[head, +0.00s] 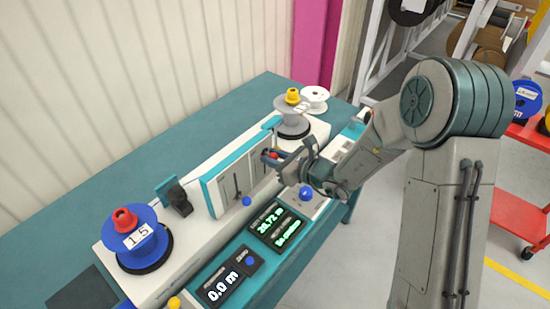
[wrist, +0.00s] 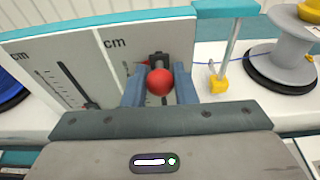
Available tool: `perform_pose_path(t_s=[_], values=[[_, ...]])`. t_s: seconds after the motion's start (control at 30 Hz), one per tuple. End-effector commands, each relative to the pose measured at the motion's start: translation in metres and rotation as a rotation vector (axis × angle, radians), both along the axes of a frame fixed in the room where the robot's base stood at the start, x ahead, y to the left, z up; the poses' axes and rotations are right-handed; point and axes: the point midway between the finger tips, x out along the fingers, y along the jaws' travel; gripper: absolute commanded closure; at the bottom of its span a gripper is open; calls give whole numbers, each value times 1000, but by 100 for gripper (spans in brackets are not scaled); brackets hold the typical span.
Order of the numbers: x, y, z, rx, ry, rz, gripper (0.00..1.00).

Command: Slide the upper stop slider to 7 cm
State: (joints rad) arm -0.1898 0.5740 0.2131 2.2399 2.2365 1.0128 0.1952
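A white panel (head: 232,186) with teal edges carries slotted scales marked cm, which also show in the wrist view (wrist: 47,68). A red ball knob (head: 274,155) sits on the right-hand scale; in the wrist view the knob (wrist: 160,82) is centred between my fingers. My gripper (wrist: 160,88) has one blue finger on each side of the knob, with no clear gap. In the head view my gripper (head: 284,158) reaches the panel from the right. The scale numbers are too small to read, and my fingers hide part of the right-hand slot.
A blue reel (head: 146,247) stands at the left and a grey reel (head: 292,122) at the back right. Displays (head: 275,225) lie in front. A red cart (head: 519,212) stands far right.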

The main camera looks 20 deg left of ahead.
Motion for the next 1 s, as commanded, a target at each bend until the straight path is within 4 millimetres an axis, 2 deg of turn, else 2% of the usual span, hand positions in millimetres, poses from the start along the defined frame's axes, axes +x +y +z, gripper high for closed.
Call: perform_pose_path(t_s=[0.6,1.0], values=[[-2,0,-11,-2,1,3,88],[-2,1,-11,-1,2,4,88]])
